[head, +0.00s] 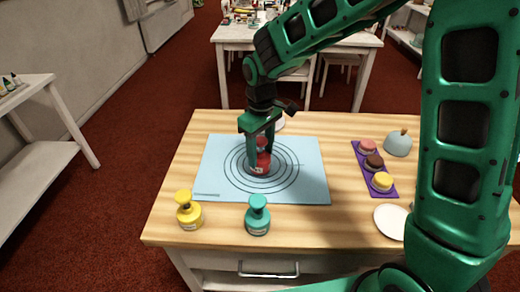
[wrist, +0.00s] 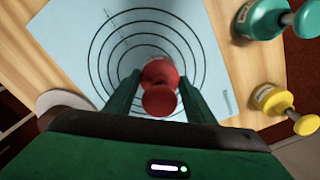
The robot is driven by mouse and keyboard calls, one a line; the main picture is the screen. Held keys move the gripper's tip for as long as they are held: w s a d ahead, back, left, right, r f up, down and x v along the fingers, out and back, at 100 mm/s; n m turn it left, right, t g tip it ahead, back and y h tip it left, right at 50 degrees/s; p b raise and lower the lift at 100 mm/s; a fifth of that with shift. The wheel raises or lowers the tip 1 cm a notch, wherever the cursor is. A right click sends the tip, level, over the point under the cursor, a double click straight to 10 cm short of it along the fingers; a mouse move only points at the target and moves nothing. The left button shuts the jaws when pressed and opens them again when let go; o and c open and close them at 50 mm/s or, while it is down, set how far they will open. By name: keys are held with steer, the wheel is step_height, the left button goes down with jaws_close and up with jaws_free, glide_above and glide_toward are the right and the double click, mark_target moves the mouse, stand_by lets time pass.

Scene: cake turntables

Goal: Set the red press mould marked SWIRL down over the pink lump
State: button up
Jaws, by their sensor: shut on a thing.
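My gripper (head: 260,143) points down over the blue mat and is shut on the red press mould (head: 261,166). The mould is upright among the mat's rings; I cannot tell whether it touches the mat. Its small pale label is too small to read. In the wrist view the mould's round red body and knob (wrist: 158,100) show between the fingers of my gripper (wrist: 157,96). No pink lump shows clearly on the mat. A pink-topped round piece (head: 367,146) sits on the purple tray at the right, apart from my gripper.
The blue mat (head: 225,150) lies on the wooden table. A yellow press (head: 188,210) and a teal press (head: 257,216) stand at the front. The purple tray (head: 391,193) also bears brown and yellow pieces. A white plate (head: 390,221) and a grey dome (head: 398,144) are at right.

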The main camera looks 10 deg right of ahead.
mark_target(261, 140)
steer(key=shift+f, duration=0.6)
steer(key=o, duration=1.6)
steer(key=shift+r, duration=0.2)
steer(key=shift+r, duration=3.35)
steer(key=shift+d, duration=0.15)
